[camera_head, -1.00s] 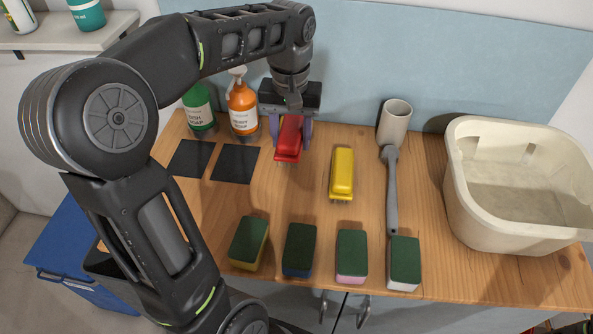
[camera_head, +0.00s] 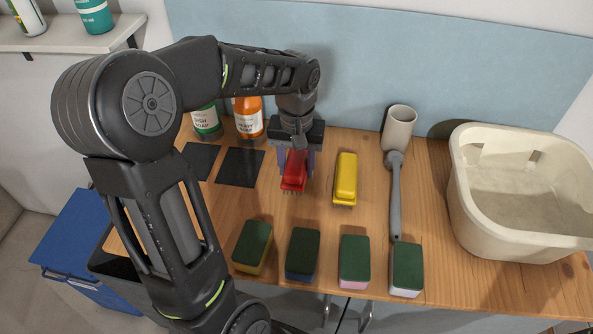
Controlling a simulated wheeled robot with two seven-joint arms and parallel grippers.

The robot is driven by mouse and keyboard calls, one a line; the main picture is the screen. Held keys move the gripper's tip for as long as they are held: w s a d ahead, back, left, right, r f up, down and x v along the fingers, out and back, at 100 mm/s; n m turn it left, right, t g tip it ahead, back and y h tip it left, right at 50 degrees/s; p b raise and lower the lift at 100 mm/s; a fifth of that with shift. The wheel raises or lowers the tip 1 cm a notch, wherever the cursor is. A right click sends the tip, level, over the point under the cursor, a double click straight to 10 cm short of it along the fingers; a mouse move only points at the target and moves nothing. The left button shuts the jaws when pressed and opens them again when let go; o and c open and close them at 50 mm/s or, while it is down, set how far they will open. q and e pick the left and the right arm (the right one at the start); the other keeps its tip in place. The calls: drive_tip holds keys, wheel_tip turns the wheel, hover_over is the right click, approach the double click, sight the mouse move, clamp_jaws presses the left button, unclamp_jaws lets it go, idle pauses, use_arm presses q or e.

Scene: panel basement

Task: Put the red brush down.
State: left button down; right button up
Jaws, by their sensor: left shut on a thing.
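The red brush (camera_head: 293,173) is between the fingers of my left gripper (camera_head: 296,163), which is shut on it from above. Its bristles point down, at or just above the wooden counter (camera_head: 320,222); I cannot tell whether they touch. The yellow brush (camera_head: 345,178) lies on the counter just to the right of the red one, with a gap between them. My right gripper is not in view.
Several sponges (camera_head: 303,252) stand in a row along the front. A grey long-handled brush (camera_head: 395,200), a beige cup (camera_head: 398,128) and a cream basin (camera_head: 460,190) are to the right. Two dark squares (camera_head: 240,167) and soap bottles (camera_head: 248,117) are to the left.

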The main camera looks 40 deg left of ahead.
sight(297, 158)
use_arm(q)
drive_tip(key=shift+f, duration=1.15)
drive_tip(key=shift+f, duration=0.1)
drive_tip(key=c, duration=0.7)
unclamp_jaws()
wheel_tip(297, 158, up, 12)
drive_tip(key=shift+r, duration=0.15)
